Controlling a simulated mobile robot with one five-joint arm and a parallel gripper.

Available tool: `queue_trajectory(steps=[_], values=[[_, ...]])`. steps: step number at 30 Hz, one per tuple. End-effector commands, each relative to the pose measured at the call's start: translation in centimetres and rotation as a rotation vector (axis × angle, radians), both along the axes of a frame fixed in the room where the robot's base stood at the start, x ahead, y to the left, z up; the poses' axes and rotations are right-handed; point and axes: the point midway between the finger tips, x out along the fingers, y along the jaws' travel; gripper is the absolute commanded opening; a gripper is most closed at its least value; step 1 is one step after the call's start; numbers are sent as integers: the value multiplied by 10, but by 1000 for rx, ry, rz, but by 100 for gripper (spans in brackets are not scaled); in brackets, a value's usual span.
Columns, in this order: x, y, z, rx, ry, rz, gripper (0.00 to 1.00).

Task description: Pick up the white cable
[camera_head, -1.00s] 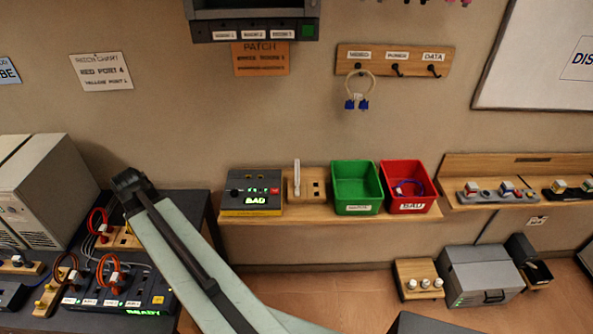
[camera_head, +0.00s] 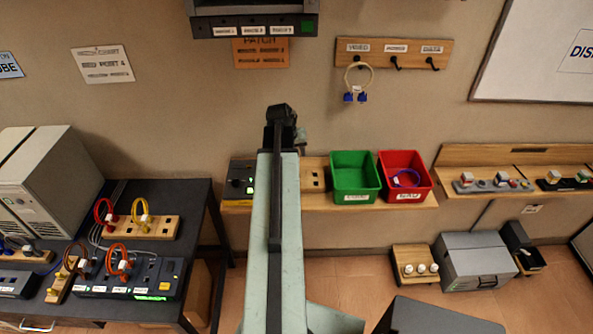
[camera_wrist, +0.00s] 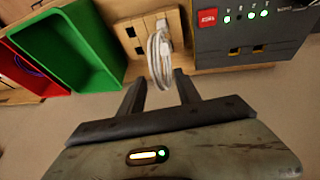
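The white cable (camera_wrist: 160,62) is a coiled loop, plugged into or resting on a small wooden block (camera_wrist: 133,42) on the shelf in the wrist view. My gripper (camera_wrist: 160,78) is open, with one dark finger on each side of the loop in the picture. The loop's lower part shows between the fingertips. I see no finger touching it, and I cannot tell how deep it lies between them. In the head view my arm covers the cable, and my gripper is not clearly visible. Part of the wooden block shows there (camera_head: 315,175).
A dark tester box with a red button (camera_wrist: 245,30) stands beside the block. A green bin (camera_head: 354,178) and a red bin (camera_head: 405,178) holding a purple-blue cable stand on the other side. A blue-ended cable (camera_head: 358,82) hangs from a wall hook. A dark table (camera_head: 190,215) is at left.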

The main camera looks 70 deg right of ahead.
Motion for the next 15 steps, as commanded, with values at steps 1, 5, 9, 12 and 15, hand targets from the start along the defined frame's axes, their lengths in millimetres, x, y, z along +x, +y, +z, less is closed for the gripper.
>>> queue_trajectory(steps=[1, 5, 9, 12, 15], values=[[0, 0, -1, 0, 0, 0, 40], [0, -3, -11, 0, 0, 1, 40], [-3, -12, -35, 0, 0, 1, 40], [-3, -19, -49, 0, 0, 2, 40], [-3, -21, -50, 0, 0, 2, 40]])
